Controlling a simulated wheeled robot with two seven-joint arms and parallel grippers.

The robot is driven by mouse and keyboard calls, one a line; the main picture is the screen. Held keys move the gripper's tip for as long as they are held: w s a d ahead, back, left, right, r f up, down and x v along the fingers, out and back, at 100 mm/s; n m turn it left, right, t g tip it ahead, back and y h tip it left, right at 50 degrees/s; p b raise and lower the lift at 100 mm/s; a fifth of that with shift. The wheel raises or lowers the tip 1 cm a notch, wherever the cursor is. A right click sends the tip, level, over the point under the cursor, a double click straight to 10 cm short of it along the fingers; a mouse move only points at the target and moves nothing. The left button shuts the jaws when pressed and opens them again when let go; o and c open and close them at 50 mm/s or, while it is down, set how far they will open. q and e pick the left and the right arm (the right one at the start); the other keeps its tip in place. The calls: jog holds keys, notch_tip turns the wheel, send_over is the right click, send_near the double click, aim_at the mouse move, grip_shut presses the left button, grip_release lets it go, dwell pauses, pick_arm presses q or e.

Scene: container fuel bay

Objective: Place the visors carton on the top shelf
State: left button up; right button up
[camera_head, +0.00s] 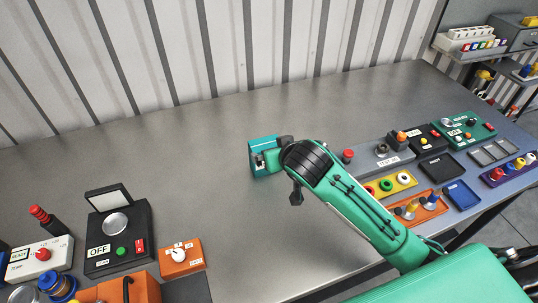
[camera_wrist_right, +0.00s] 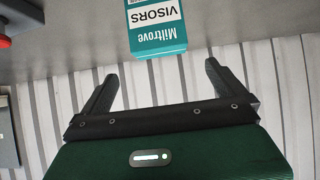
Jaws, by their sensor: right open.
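The visors carton (camera_head: 263,143) is a small teal box on the bare metal bench, near the middle of the head view. My right arm partly hides it there. In the right wrist view the carton (camera_wrist_right: 157,42) shows a white panel reading VISORS and a teal band reading Miltrove, both upside down. My right gripper (camera_wrist_right: 160,72) is open and empty. Its two dark fingertips lie just short of the carton, one to each side, with a gap on both sides. My left gripper is not in view.
A shelf unit (camera_head: 466,53) stands at the far right, its upper level holding a white bin and a grey case. Control boxes and trays crowd the bench's right end. A black OFF device (camera_head: 118,236) and orange switch box (camera_head: 181,257) stand front left. The bench left of the carton is clear.

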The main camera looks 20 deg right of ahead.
aim_at(267, 147)
jog(key=p+x, duration=0.1)
jog(key=x, duration=0.6)
jog(key=shift+w+f+p, duration=0.3)
jog(key=shift+w+p, duration=0.1)
jog(key=shift+w, duration=0.1)
jog(key=p+x, duration=0.1)
jog(key=x, duration=0.2)
jog(key=shift+f, duration=0.1)
jog(key=shift+w+f, duration=0.3)
jog(key=shift+f, duration=0.05)
jog(key=c, duration=1)
jog(key=shift+r, duration=0.1)
jog(key=shift+c, duration=0.2)
